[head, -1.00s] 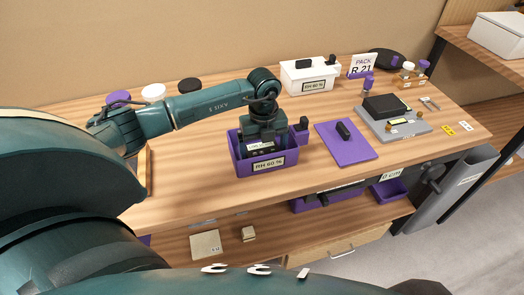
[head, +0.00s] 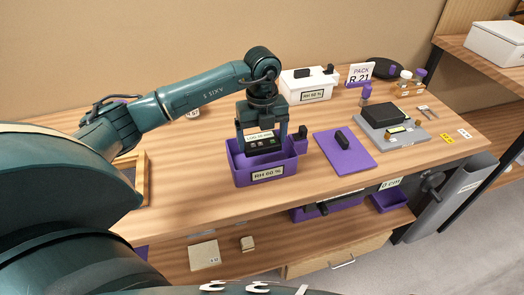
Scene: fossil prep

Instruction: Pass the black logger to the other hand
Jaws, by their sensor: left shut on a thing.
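The black logger (head: 264,145), with a white label and small lights on its front, is held between the fingers of my left gripper (head: 262,138). The gripper points down and is shut on it. The logger hangs over the purple bin (head: 267,175) labelled "RH 60 %", with its lower part near the bin's opening; whether it touches the bin inside is hard to tell. My right gripper is not in view.
A purple mat (head: 354,160) with a black piece (head: 342,139) on it lies right of the bin. A white "RH" box (head: 308,96) stands behind. A grey tray (head: 396,137) with a black block is farther right. Bare wood lies in front of the bin.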

